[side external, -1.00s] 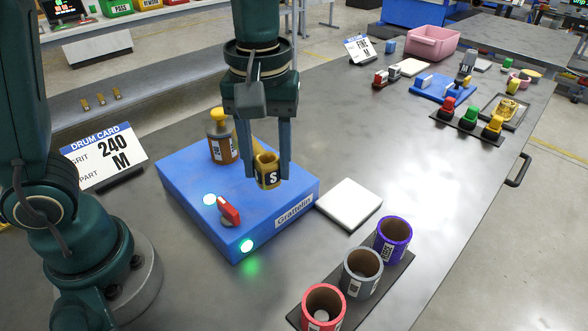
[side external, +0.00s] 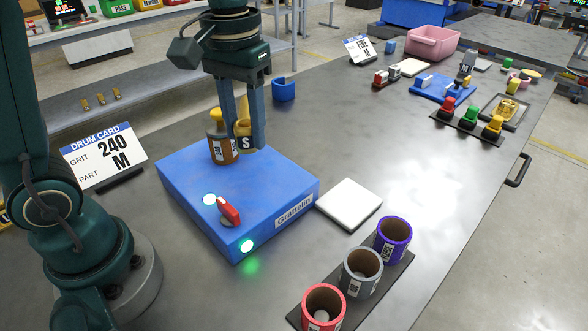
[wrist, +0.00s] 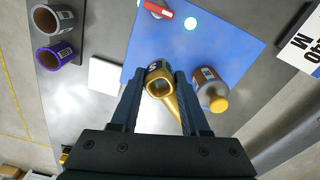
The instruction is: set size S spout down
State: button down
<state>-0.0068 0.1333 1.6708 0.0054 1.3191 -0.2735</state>
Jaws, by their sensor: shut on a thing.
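The yellow size S piece (side external: 244,142) is held in my gripper (side external: 246,140), above the back part of the blue box. Its black label with a white S faces the side camera.
The blue box (side external: 185,190) has a red switch (side external: 229,213) and green lights. A white pad (side external: 348,203) lies to its right. Red, grey and purple cups (side external: 393,239) stand on a dark strip. A blue ring (side external: 284,89) sits behind. A drum card (side external: 104,157) stands left.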

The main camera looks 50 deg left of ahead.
jog(key=s+d+f+m, duration=0.5)
jog(key=s+d+m, duration=0.5)
jog(key=d+m, duration=0.1)
jog(key=shift+f+m, duration=0.15)
jog(key=shift+m, duration=0.45)
notch_tip(320, 180, down, 10)
jog(key=shift+r, duration=0.2)
jog(key=shift+c, duration=2)
grip_release()
jog(key=shift+f, duration=0.1)
